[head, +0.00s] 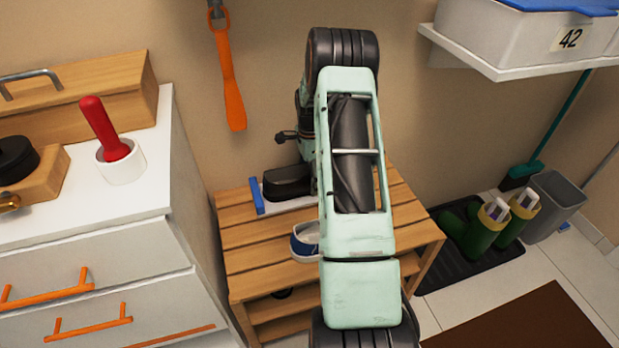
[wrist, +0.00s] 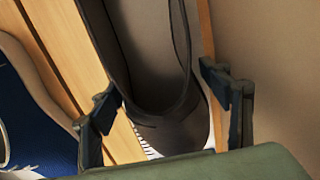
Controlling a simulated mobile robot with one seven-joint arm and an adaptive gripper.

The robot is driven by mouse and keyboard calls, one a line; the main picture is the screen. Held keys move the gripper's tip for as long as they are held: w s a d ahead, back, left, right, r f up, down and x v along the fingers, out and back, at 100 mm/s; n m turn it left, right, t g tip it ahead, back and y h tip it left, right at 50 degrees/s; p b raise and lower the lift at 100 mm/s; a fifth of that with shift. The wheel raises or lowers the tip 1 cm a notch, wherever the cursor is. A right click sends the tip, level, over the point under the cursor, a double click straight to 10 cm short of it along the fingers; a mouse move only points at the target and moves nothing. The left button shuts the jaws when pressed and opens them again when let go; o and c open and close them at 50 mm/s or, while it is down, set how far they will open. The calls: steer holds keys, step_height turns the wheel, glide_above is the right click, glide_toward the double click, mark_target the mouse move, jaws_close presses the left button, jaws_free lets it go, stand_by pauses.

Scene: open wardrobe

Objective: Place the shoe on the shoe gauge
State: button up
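A dark brown-black shoe (head: 288,182) lies on the slatted bench's back part, over a pale shoe gauge (head: 296,205) with a blue end piece (head: 257,195). The shoe appears to rest on the gauge; its right end is hidden behind my arm. In the wrist view the shoe (wrist: 155,65) lies between the fingers of my gripper (wrist: 160,84). The fingers are apart, with a gap at the right side of the shoe; contact on the left is unclear. The gauge's tick marks (wrist: 147,150) show beside the shoe's near end. My gripper is hidden in the head view.
A blue shoe (head: 305,241) stands in front on the bench (head: 262,235), partly behind my arm; it also shows in the wrist view (wrist: 40,115). A white drawer cabinet (head: 110,240) is left. An orange shoehorn (head: 232,90) hangs above. Green boots (head: 485,228) stand right.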

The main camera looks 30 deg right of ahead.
steer(key=o, duration=0.3)
steer(key=shift+r, duration=0.1)
step_height(320, 180, up, 12)
steer(key=p, duration=0.3)
steer(key=shift+r, duration=0.1)
stand_by(0.4)
